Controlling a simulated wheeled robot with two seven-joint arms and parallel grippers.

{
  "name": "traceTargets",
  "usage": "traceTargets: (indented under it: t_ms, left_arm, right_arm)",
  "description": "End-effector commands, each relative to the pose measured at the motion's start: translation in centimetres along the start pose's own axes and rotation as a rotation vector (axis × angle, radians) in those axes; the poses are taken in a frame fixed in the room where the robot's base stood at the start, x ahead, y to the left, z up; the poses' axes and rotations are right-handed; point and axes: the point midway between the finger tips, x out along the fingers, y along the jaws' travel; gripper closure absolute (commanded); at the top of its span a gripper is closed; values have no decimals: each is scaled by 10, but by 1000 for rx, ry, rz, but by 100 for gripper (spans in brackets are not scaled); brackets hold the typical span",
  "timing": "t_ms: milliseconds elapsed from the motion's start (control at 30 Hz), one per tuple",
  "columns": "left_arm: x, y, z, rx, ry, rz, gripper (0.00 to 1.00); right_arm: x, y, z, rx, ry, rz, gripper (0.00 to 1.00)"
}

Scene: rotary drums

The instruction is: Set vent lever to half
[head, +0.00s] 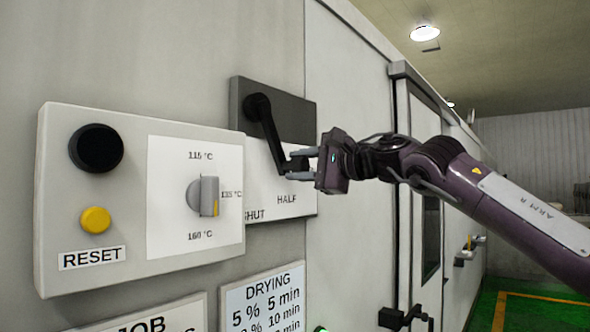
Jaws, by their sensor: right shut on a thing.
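The vent lever (264,120) is a black bar on a dark plate (296,118) on the wall. It hangs from its pivot at the upper left and slants down to the right. The fingers hide part of the handle and perhaps some of the label. My left gripper is not in view.
A control box (140,121) stands out from the wall at the left, with a black knob (96,148), a yellow RESET button (96,220) and a grey temperature dial (204,197). A DRYING sign (268,296) is below. A door (425,130) is at the right.

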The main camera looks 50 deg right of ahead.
Motion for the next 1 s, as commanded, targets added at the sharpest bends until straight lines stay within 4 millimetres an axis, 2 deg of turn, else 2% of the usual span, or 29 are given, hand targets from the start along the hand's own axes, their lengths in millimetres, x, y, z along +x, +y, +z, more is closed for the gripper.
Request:
traceTargets:
  t_ms: [567, 600, 700, 767, 1000]
  left_arm:
    - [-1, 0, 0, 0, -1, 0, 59]
    - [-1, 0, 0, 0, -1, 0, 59]
    - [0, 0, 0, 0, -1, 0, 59]
    - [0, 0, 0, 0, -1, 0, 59]
    - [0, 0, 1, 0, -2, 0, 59]
  right_arm:
    - [0, -4, -3, -41, 0, 2, 100]
    - [0, -4, -3, -41, 0, 2, 64]
    - [0, -4, -3, -40, 0, 2, 51]
    - [0, -4, -3, -40, 0, 2, 46]
    - [0, -3, -4, -40, 1, 2, 46]
